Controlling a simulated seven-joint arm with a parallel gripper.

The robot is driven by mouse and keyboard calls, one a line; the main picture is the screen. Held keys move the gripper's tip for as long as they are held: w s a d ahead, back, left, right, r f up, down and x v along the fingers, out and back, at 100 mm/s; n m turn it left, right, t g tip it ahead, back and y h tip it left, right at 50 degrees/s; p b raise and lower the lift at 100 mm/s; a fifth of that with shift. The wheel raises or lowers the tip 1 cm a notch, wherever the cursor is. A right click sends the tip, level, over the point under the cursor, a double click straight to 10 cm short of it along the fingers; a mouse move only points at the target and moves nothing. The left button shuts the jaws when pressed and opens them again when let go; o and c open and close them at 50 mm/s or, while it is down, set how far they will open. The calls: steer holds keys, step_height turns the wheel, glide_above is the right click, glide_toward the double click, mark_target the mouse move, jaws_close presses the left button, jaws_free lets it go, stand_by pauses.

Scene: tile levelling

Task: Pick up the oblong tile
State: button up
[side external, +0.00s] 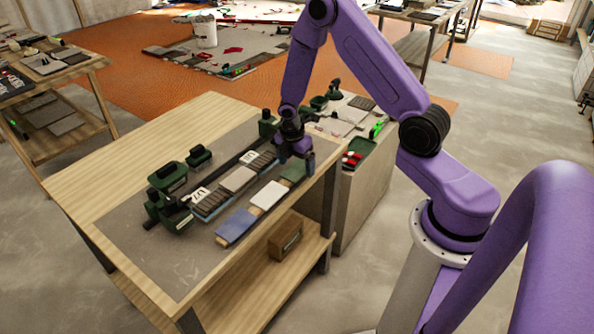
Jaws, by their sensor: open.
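A row of oblong tiles lies along the near side of the work table: a blue tile (236,227) at the left, a white tile (268,195) in the middle and a green tile (293,171) at the right. I cannot tell which one the task calls the oblong tile. My gripper (296,158) is at the right end of this row, pointing down close to the green tile, and it partly hides that tile's far end. The jaws are open. I cannot tell whether they touch the tile.
A second row with a pale tile (239,179) and dark ribbed pieces lies behind. A green tool (169,197) stands at the left, with a smaller green block (199,156) behind it. A green tray with red items (353,156) sits right. The table's front left (150,250) is clear.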

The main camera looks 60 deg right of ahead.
steer(key=shift+f, duration=0.2)
steer(key=c, duration=0.9)
steer(key=shift+r, duration=0.2)
steer(key=shift+r, duration=0.6)
steer(key=s+a+r, duration=0.3)
steer(key=s+r, duration=0.8)
steer(key=s, duration=0.2)
steer(key=shift+s+a+r, duration=0.15)
steer(key=shift+s+r, duration=0.05)
